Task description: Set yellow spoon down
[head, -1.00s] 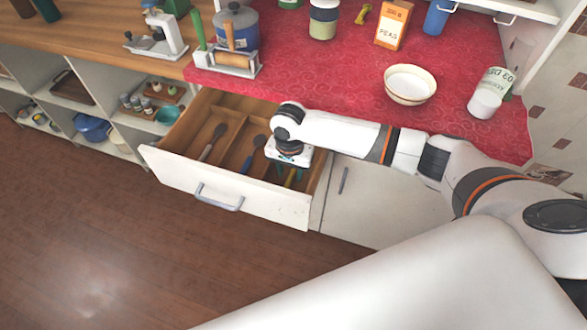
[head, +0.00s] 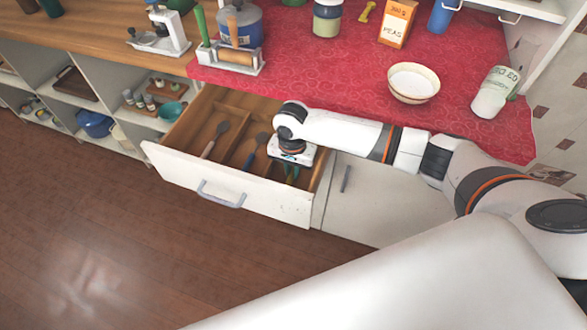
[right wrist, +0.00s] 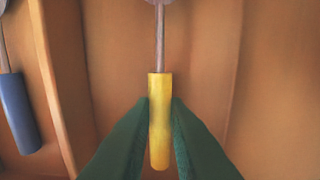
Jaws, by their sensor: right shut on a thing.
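The yellow spoon (right wrist: 159,120) shows in the right wrist view, with a yellow handle and a grey metal shaft; its head is cut off at the top edge. My right gripper (right wrist: 159,138) is shut on the handle, one green finger on each side. The spoon is over the wooden floor of a drawer compartment; I cannot tell whether it touches it. In the head view my right gripper (head: 291,174) reaches down into the right part of the open drawer (head: 230,187) and hides most of the spoon. My left gripper is not in view.
A blue-handled utensil (right wrist: 18,112) lies left of a divider (right wrist: 52,90). Another spoon (head: 215,139) lies in the drawer's left part. On the red counter above stand a bowl (head: 413,83), a peas box (head: 397,22) and a can (head: 495,92).

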